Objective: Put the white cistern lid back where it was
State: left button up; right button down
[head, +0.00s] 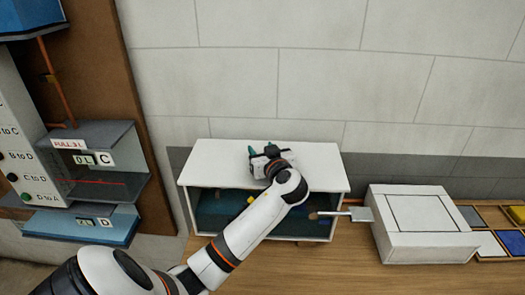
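My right gripper is not in view.
A second white box (425,240) with a square outline on top stands to the right. A tray of coloured tiles (490,228) is at far right. A panel with labelled shelves (95,165) stands at left.

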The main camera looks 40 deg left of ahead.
pick_arm(q)
jog(key=o, duration=0.4)
jog(key=shift+r, duration=0.1)
jog(key=shift+d, duration=0.1)
